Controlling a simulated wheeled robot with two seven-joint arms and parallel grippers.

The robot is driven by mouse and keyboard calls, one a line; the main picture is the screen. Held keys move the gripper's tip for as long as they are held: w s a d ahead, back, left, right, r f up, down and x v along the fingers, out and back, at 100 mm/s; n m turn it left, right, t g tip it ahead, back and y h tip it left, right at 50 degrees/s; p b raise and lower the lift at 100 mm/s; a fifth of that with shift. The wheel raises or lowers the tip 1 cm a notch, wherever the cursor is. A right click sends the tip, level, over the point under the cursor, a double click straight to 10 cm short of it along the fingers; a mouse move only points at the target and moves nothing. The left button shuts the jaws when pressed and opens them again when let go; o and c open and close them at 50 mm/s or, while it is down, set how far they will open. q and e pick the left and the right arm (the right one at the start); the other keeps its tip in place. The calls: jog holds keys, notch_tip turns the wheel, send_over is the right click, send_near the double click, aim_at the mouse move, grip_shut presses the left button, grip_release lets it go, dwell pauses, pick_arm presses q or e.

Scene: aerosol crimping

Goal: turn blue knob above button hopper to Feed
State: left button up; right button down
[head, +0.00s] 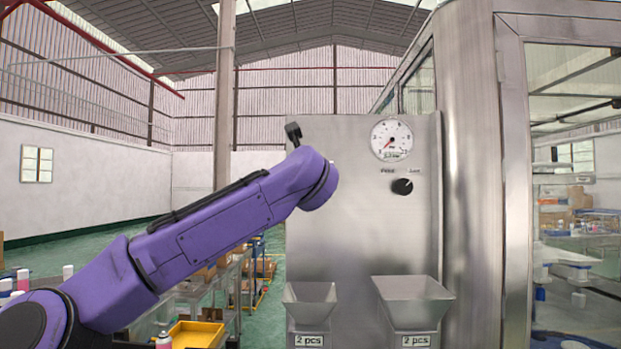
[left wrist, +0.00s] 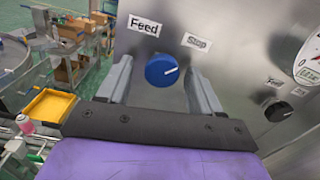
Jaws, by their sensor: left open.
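The blue knob (left wrist: 160,71) is on the steel panel in the left wrist view. Its white pointer mark points right and slightly up, toward the "Stop" label (left wrist: 197,43). The "Feed" label (left wrist: 145,26) is up and left of the knob. My left gripper (left wrist: 161,84) is open, with one finger on each side of the knob; I cannot tell whether they touch it. In the head view my arm hides the knob and the gripper fingers. Two steel hoppers marked "2 pcs", a left one (head: 309,298) and a right one (head: 412,298), are low on the panel (head: 360,230). My right gripper is not in view.
A black knob (head: 402,186) and a round gauge (head: 391,139) are on the panel to the right. A glazed steel enclosure (head: 470,150) stands at the right. A yellow tray (head: 197,334) and carts are at the lower left.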

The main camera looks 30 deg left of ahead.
pick_arm(q)
jog(key=shift+w+f, duration=0.1)
jog(key=shift+w, duration=0.1)
jog(key=c, duration=1.1)
jog(key=shift+o, duration=0.2)
jog(key=shift+f, duration=0.1)
jog(key=shift+d+r+n+b, duration=0.15)
jog(key=shift+n+b, duration=2.15)
jog(key=shift+n, duration=2.15)
jog(key=shift+r+n+b, duration=0.15)
jog(key=shift+n+b, duration=2.15)
jog(key=shift+n, duration=2.15)
